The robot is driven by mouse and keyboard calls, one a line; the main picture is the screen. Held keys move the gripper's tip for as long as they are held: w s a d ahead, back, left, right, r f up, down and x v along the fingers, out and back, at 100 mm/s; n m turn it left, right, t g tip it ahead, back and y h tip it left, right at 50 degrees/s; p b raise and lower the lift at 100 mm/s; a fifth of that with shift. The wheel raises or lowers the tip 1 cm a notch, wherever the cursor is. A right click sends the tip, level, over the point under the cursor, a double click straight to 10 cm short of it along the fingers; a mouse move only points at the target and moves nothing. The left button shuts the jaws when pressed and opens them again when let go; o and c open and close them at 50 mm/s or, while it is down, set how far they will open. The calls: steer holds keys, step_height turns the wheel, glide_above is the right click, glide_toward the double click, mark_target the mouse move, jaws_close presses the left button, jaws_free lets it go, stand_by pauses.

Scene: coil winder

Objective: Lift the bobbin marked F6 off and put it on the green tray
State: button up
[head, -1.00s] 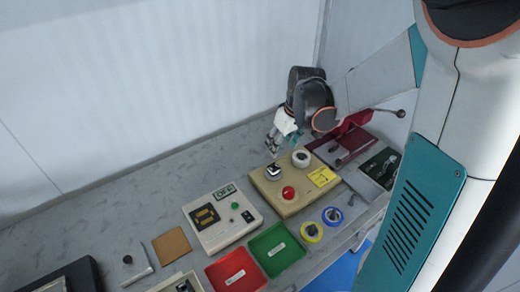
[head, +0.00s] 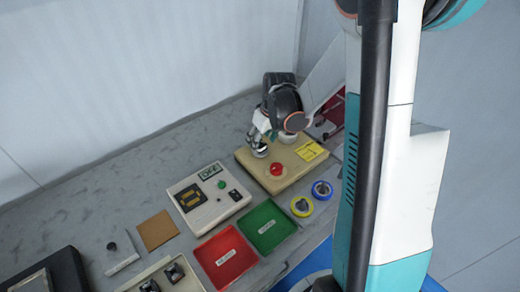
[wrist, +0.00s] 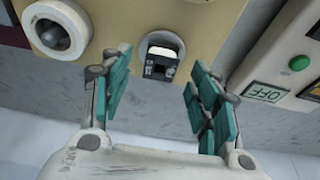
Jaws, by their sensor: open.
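A bobbin with a pale top and dark sides (wrist: 162,57) sits on the tan winder base (head: 290,178), left of the red button; its marking is not readable here. In the head view the bobbin (head: 259,151) is partly covered by my gripper (head: 257,139). In the wrist view my gripper (wrist: 156,85) is open and empty, its teal-padded fingers on either side of the bobbin's line but apart from it. The green tray (head: 270,210) lies at the front of the bench and holds only a white label.
A white round knob (wrist: 58,32) stands beside the bobbin on the base. A red button (head: 277,169) and yellow note are near. A control box (head: 225,208) reads OFF. A red tray (head: 215,248) and yellow and blue rings (head: 301,206) lie in front.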

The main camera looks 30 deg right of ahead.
steer(key=shift+x, duration=1.15)
steer(key=shift+r, duration=0.1)
steer(key=c, duration=1.2)
steer(key=shift+c, duration=0.2)
step_height(320, 180, up, 20)
steer(key=p, duration=0.6)
